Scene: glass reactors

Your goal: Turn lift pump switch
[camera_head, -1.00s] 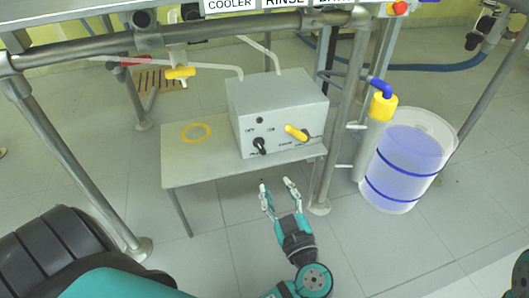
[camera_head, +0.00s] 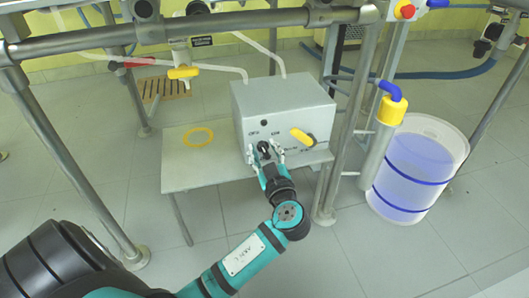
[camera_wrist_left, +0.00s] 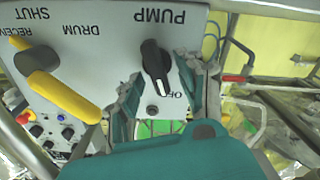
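The grey control box (camera_head: 283,105) stands on a low table. Its black pump switch (camera_head: 264,147) is on the front panel at the left. In the left wrist view, upside down, the black switch knob (camera_wrist_left: 155,62) sits beside the label PUMP and a partly covered "OF…" label. My left gripper (camera_head: 265,156) is at the panel with its fingers on either side of the knob. In the wrist view the left gripper's fingers (camera_wrist_left: 160,88) are apart, with gaps visible beside the knob. My right gripper is not in view.
A yellow-handled valve (camera_head: 302,137) is on the same panel, right of the pump switch; its handle (camera_wrist_left: 62,92) is close to one finger. Metal frame posts (camera_head: 345,130) and a clear drum (camera_head: 415,165) stand to the right.

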